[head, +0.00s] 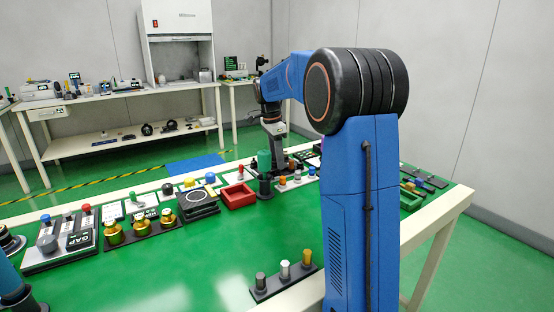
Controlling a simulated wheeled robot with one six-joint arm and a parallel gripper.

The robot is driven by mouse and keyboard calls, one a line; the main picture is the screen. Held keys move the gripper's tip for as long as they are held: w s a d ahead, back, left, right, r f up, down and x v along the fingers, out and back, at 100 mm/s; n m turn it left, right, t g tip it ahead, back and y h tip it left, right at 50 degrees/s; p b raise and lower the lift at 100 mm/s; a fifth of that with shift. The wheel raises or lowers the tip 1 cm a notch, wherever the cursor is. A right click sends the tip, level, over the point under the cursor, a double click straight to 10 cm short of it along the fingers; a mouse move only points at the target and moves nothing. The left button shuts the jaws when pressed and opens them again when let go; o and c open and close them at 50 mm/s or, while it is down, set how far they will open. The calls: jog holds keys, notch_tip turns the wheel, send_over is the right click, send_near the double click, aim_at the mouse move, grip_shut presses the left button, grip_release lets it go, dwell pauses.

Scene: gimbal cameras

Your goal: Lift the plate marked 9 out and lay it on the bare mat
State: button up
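No number 9 can be read on anything in the head view, so I cannot tell which thing is the plate marked 9. I cannot pick out a bare mat on the workbench for certain either. My gripper (277,152) points down over the far side of the green-topped table, beyond the red tray. Its fingertips are small and partly lost among the items behind the tray, so I cannot tell whether it is open or holds something. My own blue arm covers part of the table right of centre.
The red tray (237,196) stands near a dark green cylinder (264,160). A row of fixtures, including a stacked black block (199,203) and brass knobs (140,227), lines the left. A three-post holder (285,282) stands in front. The table's middle (215,250) is clear.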

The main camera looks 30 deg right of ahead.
jog(key=shift+r, duration=0.15)
jog(key=shift+r, duration=4.35)
jog(key=s+d, duration=0.1)
jog(key=s, duration=2.7)
jog(key=shift+w, duration=0.1)
